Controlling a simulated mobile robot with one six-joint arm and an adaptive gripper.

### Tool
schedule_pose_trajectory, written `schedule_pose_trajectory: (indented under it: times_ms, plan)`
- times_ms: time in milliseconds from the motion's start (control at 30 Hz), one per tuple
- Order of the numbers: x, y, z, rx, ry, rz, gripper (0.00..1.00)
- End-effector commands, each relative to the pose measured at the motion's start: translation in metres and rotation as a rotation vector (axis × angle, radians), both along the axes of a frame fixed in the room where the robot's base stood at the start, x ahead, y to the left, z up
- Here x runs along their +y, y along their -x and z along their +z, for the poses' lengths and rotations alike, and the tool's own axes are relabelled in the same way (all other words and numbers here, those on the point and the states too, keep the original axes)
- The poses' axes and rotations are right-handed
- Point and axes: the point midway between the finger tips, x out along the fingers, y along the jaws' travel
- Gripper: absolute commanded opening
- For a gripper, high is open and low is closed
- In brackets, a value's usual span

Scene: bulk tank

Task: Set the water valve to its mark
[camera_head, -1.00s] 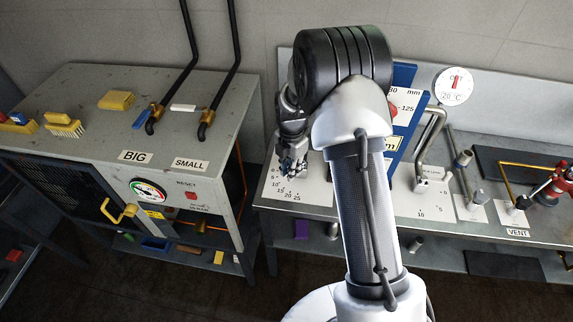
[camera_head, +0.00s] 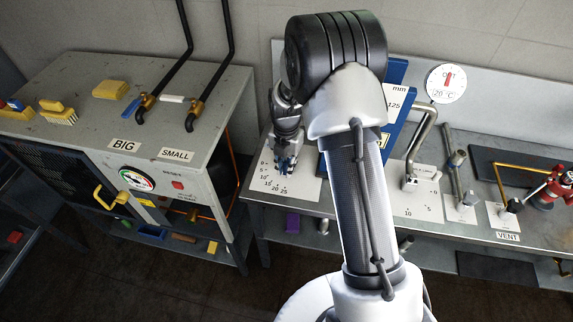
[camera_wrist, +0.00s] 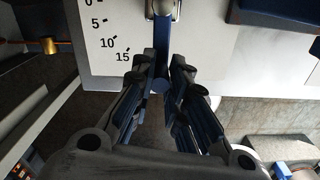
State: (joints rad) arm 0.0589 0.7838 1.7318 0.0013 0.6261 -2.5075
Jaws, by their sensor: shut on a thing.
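The water valve's blue lever (camera_wrist: 160,45) stands in front of a white scale plate (camera_wrist: 105,60) in the wrist view, which shows the numbers 0, 5, 10 and 15. The lever points down the picture, towards me, right of the 15. My gripper (camera_wrist: 162,82) is shut on the lever's near end, with a finger on each side. In the head view my gripper (camera_head: 286,163) is at the scale plate (camera_head: 293,190), whose numbers run from 0 to 25. My wrist hides most of the valve there, and I cannot tell which number is the mark.
A grey cabinet (camera_head: 70,92) with brushes, hoses and a gauge (camera_head: 137,179) stands left, across a gap from the bench. A blue panel (camera_head: 397,75), bent pipe (camera_head: 424,130), temperature dial (camera_head: 446,84) and red fitting (camera_head: 560,182) are right of my arm.

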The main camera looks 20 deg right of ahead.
Motion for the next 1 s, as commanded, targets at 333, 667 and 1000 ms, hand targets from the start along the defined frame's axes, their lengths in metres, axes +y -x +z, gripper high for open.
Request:
schedule_pose_trajectory:
  times_ms: [333, 667, 1000]
  plan:
    - [-0.001, 0.000, 0.000, 0.000, 0.001, 0.002, 0.20]
    - [-0.001, 0.000, 0.000, 0.000, 0.001, 0.001, 0.36]
    - [0.000, -0.001, 0.010, -0.003, 0.001, 0.001, 0.36]
